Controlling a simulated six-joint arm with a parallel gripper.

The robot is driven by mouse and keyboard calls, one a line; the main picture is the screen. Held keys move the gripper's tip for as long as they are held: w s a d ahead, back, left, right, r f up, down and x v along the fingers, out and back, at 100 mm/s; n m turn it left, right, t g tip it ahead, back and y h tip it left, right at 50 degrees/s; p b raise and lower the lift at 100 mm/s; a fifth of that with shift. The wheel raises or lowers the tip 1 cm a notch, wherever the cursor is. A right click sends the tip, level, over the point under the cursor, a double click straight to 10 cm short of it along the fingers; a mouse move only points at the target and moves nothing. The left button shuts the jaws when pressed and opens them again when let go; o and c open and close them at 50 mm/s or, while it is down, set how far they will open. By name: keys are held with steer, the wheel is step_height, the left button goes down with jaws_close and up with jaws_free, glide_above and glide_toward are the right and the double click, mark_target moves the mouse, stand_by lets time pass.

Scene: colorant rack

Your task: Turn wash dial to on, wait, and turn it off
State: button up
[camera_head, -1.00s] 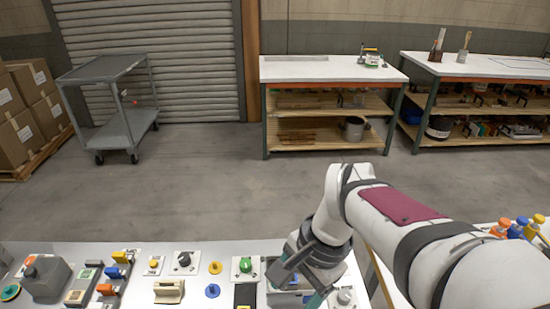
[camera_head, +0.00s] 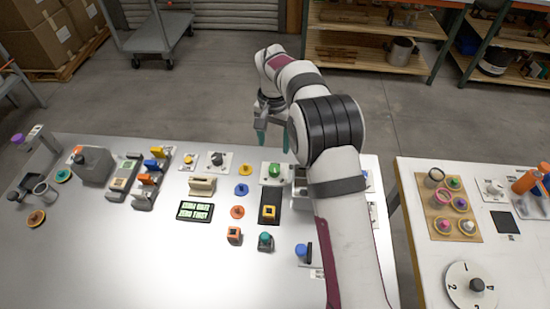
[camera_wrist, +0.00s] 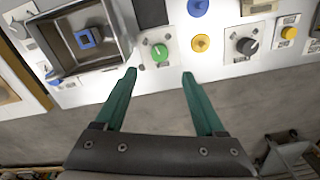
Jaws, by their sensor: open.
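A green dial (camera_head: 275,171) sits on a white plate near the far edge of the left table. A black dial (camera_head: 217,159) on a pale plate stands to its left. I cannot read any label that says which is the wash dial. My gripper (camera_head: 273,140) is open and empty just beyond the green dial, above the table's far edge. In the wrist view the green dial (camera_wrist: 159,52) shows ahead of the open teal fingers, nearly between them and apart from both. The black dial (camera_wrist: 246,46) is farther right there.
A grey open box (camera_wrist: 78,38) lies beside the green dial. Yellow (camera_head: 243,170) and blue (camera_head: 241,189) discs lie on its other side. The right table (camera_head: 410,220) bears a numbered dial (camera_head: 470,286) and colored knobs.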

mark_target(274, 169)
step_height(274, 169, down, 11)
steer(key=shift+f, duration=0.2)
jaws_close()
stand_by(0.3)
